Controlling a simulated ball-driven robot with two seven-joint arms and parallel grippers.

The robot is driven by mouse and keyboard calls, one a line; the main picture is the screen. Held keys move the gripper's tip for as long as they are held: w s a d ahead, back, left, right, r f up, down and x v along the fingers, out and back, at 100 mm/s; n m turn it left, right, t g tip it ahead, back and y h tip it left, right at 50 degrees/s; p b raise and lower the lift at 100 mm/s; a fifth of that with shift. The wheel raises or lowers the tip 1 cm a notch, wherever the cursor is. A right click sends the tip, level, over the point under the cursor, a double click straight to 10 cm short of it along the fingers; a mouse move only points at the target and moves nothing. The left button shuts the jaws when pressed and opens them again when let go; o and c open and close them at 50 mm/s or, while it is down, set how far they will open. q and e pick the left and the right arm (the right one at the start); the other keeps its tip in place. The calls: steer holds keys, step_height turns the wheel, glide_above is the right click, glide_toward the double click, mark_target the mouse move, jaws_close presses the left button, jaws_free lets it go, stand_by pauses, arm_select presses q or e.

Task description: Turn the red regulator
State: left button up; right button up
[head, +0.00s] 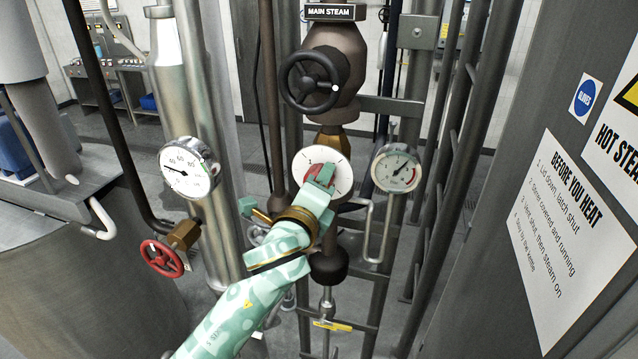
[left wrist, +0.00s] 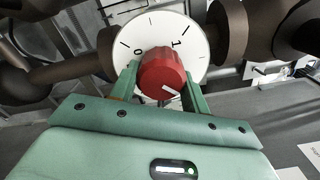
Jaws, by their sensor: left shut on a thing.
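The red regulator (head: 312,174) is a red knob in front of a white round dial plate with black marks (head: 336,158). In the left wrist view the red knob (left wrist: 163,76) sits between my two green fingers, and the dial plate (left wrist: 186,32) behind it shows the figures 0 and 1. A white pointer line on the knob lies toward its lower right in that view. My left gripper (head: 322,176) is shut on the knob, one finger on each side. Part of the knob and dial is hidden by the gripper in the head view. My right gripper is not in view.
A dark handwheel (head: 306,80) under the MAIN STEAM sign (head: 331,12) stands above the dial. Gauges flank it at left (head: 190,168) and right (head: 397,168). A red handwheel (head: 162,258) is at lower left. Vertical pipes and a grey panel (head: 520,110) stand on the right.

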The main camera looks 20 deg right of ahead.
arm_select(q)
steer(key=shift+f, duration=0.1)
steer(key=o, duration=1)
steer(key=b+v, duration=0.2)
steer(key=v, duration=1.4)
steer(key=shift+a, duration=0.15)
steer(key=shift+s, duration=0.1)
